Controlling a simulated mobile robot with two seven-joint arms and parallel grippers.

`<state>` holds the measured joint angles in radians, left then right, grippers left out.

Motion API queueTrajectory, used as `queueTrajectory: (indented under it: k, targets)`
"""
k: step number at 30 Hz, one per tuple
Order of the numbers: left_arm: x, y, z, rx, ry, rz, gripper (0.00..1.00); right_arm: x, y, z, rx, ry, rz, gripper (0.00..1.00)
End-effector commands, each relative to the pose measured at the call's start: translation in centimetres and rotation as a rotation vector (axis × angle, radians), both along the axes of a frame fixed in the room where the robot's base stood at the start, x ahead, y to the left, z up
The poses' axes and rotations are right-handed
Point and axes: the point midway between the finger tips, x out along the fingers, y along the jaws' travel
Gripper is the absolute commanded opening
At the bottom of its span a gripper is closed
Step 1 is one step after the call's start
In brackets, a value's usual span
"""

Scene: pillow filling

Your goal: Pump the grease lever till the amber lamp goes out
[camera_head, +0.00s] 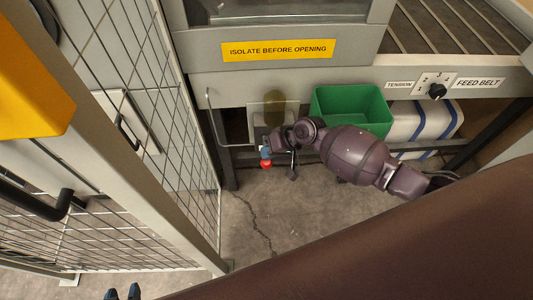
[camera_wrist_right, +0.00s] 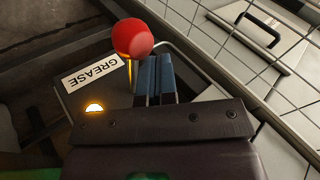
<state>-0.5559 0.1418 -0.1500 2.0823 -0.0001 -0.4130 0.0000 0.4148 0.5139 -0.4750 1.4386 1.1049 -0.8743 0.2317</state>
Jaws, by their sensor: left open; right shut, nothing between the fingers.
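The grease lever's red ball knob (camera_head: 266,163) shows low under the machine, just below my right gripper (camera_head: 266,151). In the right wrist view the red knob (camera_wrist_right: 132,38) tops a thin stem, lit amber along its side. My right gripper's blue fingers (camera_wrist_right: 155,78) are shut and empty, just right of the stem; I cannot tell whether they touch it. The amber lamp (camera_wrist_right: 94,107) glows, below the GREASE label (camera_wrist_right: 90,73).
A green bin (camera_head: 350,108) stands right of the lever, behind my right arm. A wire mesh guard (camera_head: 130,60) and its posts fill the left. A feed belt panel with a black knob (camera_head: 437,91) is at right. The cracked floor (camera_head: 255,215) is clear.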

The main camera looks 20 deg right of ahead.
Motion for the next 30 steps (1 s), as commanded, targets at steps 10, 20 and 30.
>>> queueTrajectory:
  k: [10, 20, 30]
  targets:
    - [-0.15, 0.09, -0.28, 0.003, 0.005, -0.003, 0.43, -0.13, 0.01, -0.45, -0.001, 0.002, 0.000, 0.00]
    - [-0.29, 0.28, -0.51, 0.009, 0.010, -0.008, 0.43, -0.22, 0.03, -0.76, -0.001, 0.002, 0.000, 0.00]
    - [-0.39, 0.28, -0.72, 0.009, 0.014, -0.008, 0.43, -0.32, 0.06, -1.09, -0.001, 0.002, 0.000, 0.00]
